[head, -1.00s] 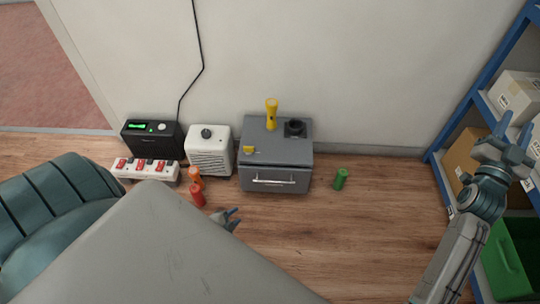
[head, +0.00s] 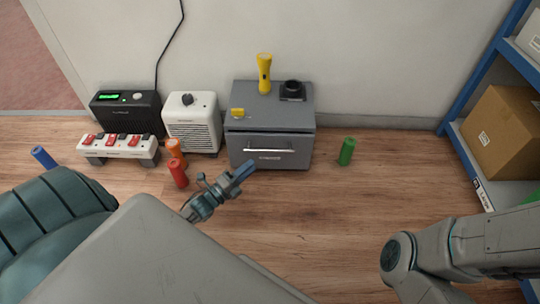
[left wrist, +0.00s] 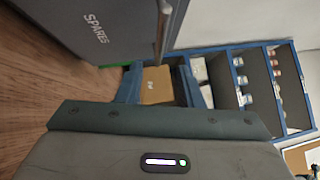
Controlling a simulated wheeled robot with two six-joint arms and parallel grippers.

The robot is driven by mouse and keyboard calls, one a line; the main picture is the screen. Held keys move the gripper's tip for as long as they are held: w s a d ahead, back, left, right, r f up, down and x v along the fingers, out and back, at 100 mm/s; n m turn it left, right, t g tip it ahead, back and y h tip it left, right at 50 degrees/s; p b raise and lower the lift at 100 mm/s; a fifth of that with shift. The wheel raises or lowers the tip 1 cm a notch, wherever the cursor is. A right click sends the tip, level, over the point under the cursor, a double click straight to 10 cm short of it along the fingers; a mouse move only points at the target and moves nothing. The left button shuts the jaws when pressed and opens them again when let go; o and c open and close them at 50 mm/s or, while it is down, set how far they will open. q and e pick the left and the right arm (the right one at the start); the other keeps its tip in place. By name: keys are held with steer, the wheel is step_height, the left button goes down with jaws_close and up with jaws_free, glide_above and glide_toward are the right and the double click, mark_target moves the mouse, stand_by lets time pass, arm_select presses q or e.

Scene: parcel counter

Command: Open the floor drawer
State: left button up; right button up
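The floor drawer (head: 240,153) is the front of a grey cabinet against the wall and looks shut. A pale bar handle (head: 285,151) runs across it. In the left wrist view the drawer front (left wrist: 75,25) reads "SPARES", and the handle (left wrist: 162,35) stands out just ahead of the fingers. My left gripper (head: 241,175) is in front of and below the drawer's lower left part, apart from the handle. In the wrist view the left gripper's (left wrist: 158,88) two blue fingers are spread with nothing held. My right gripper is out of view; only its arm shows at the lower right.
A yellow flashlight (head: 264,75) and a dark round holder (head: 292,89) sit on the cabinet (head: 250,117). Orange (head: 175,150) and red (head: 177,174) cylinders stand left of my left gripper. A green cylinder (head: 347,151) stands right of the cabinet.

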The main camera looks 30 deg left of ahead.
mark_target(270, 150)
arm_select(q)
steer(key=shift+b+x, duration=1.9)
steer(key=shift+x, duration=3.15)
jaws_close()
